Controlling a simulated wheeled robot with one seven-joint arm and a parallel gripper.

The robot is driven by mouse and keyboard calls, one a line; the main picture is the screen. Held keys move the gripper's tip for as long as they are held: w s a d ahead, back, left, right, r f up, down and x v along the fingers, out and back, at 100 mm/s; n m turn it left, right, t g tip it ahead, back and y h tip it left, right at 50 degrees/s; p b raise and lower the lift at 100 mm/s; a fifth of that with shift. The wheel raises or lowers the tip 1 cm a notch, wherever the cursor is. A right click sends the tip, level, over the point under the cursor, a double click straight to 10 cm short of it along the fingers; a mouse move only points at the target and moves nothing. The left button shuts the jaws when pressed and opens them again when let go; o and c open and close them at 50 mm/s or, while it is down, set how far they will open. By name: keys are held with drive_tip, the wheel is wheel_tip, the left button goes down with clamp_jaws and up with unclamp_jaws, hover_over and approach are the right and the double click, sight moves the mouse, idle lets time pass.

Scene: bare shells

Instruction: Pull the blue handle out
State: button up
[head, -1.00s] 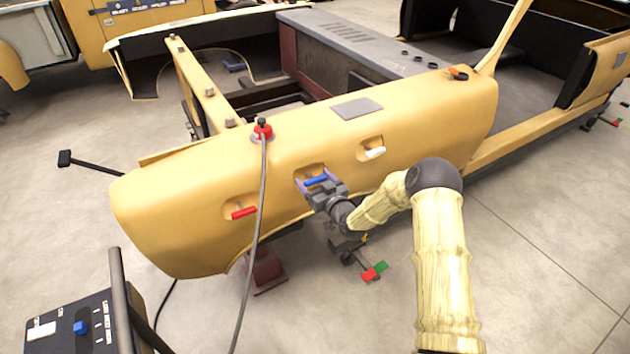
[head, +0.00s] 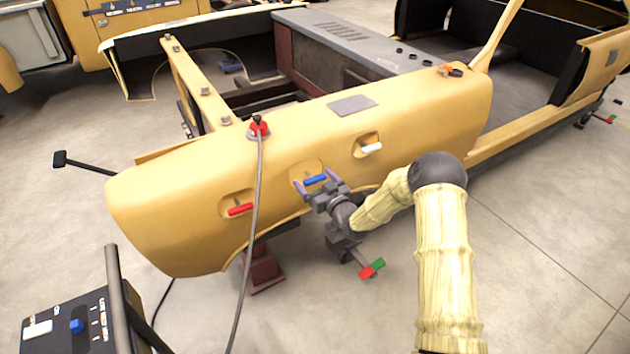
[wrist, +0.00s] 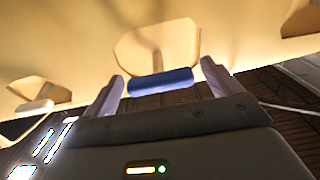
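The blue handle (head: 315,180) is a short bar at a recess in the side of the yellow shell (head: 420,125), between a red handle and a white handle. My gripper (head: 317,181) is at this recess, with its two purple fingers on either side of the bar. In the wrist view the blue handle (wrist: 160,82) lies across the space between the fingertips of my gripper (wrist: 160,85). The fingers are apart, with narrow gaps showing at the bar's ends.
The red handle (head: 240,209) is to the left and the white handle (head: 371,148) to the right, each in its own recess. A grey cable (head: 252,240) hangs from a red plug (head: 258,128) left of my gripper. A red and green piece (head: 372,268) is below.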

idle(0.3)
drive_tip(key=shift+d, duration=0.25)
drive_tip(key=shift+s+d, duration=0.15)
drive_tip(key=shift+s, duration=0.25)
drive_tip(key=b+v, duration=0.3)
drive_tip(key=v, duration=1.3)
drive_tip(key=shift+b, duration=0.4)
drive_tip(key=shift+s, duration=0.1)
